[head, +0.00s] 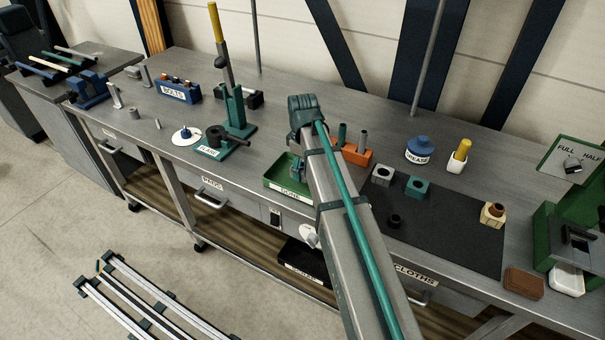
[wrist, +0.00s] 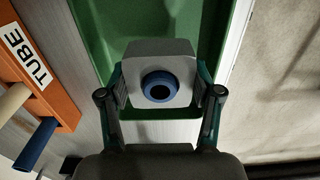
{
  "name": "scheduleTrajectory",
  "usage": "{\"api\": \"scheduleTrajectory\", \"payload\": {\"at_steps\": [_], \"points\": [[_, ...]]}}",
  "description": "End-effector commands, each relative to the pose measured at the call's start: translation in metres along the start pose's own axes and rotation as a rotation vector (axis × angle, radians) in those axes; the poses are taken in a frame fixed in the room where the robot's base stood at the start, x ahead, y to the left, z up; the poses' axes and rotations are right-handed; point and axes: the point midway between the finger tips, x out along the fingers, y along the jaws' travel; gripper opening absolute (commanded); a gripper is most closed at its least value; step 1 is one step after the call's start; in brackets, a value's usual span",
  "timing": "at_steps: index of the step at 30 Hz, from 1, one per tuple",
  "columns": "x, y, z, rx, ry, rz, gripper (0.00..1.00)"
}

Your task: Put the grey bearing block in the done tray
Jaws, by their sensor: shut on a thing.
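The grey bearing block (wrist: 150,52), with a blue ring and dark hole in its face, is held between the two fingers of my gripper (wrist: 161,88) in the wrist view. The green done tray (wrist: 96,40) lies behind and below it, and the block overlaps the tray in the picture. I cannot tell whether the block touches the tray floor. In the head view the done tray (head: 290,194) stands at the bench's front edge, partly covered by my arm.
An orange tube rack (wrist: 62,75) is close left of my gripper in the wrist view. In the head view a dark mat (head: 450,235) right of my arm carries a light grey block (head: 382,175), a teal block (head: 417,187) and a beige block (head: 493,214).

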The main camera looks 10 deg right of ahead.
Motion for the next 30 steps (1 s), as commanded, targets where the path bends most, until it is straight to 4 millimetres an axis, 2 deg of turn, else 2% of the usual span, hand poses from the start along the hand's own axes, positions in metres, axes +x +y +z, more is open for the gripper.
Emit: {"api": "scheduleTrajectory", "payload": {"at_steps": [3, 10, 23, 24, 27, 30], "points": [[0.008, 0.007, -0.005, 0.000, -0.001, -0.001, 0.10], [0.035, 0.005, -0.003, 0.000, -0.001, -0.001, 0.10], [0.042, 0.005, -0.003, 0.000, 0.000, 0.000, 0.10], [0.041, 0.005, -0.003, 0.000, 0.000, 0.000, 0.71], [0.041, 0.005, -0.003, 0.000, 0.000, 0.000, 0.88], [0.041, 0.005, -0.003, 0.000, 0.000, 0.000, 0.89]]}}
